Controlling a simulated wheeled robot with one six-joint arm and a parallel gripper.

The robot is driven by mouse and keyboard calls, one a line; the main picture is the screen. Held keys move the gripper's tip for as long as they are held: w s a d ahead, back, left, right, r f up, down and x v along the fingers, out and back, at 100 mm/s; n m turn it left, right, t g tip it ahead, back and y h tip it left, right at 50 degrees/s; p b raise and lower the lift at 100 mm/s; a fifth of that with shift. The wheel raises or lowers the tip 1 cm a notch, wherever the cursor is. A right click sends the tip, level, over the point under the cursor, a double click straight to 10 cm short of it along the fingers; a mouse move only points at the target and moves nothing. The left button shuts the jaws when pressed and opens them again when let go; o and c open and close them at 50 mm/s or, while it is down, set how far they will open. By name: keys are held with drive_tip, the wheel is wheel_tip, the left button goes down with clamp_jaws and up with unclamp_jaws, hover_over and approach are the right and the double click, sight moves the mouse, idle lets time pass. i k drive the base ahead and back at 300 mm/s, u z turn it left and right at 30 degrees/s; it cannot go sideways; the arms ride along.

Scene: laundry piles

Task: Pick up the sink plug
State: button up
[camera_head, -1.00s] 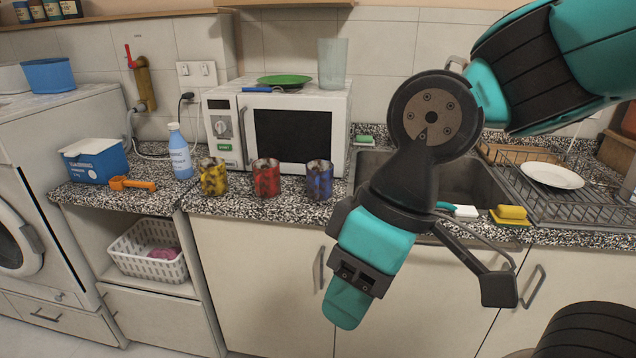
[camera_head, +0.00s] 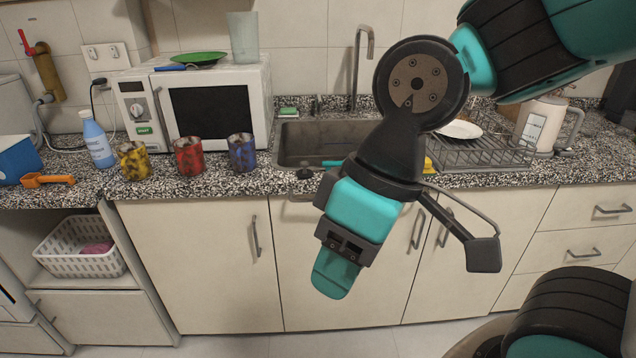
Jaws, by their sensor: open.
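A small dark round object (camera_head: 305,173), which looks like the sink plug, sits on the speckled counter at the front left edge of the sink (camera_head: 300,150). It is tiny here, so I cannot be sure of its shape. My gripper (camera_head: 334,276) hangs in front of the lower cabinet doors, pointing down, below the counter edge and in the picture a little right of the plug. It is open and holds nothing that I can see. My arm hides the right part of the sink.
Yellow (camera_head: 133,160), red (camera_head: 188,157) and blue (camera_head: 242,152) mugs stand left of the sink, before the microwave (camera_head: 205,105). A tap (camera_head: 357,65) rises behind it. A dish rack (camera_head: 485,152) and a white kettle (camera_head: 541,125) are at the right.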

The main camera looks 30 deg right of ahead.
sight(304, 174)
drive_tip(key=z, duration=0.45)
drive_tip(key=i, duration=1.05)
drive_tip(key=z, duration=0.25)
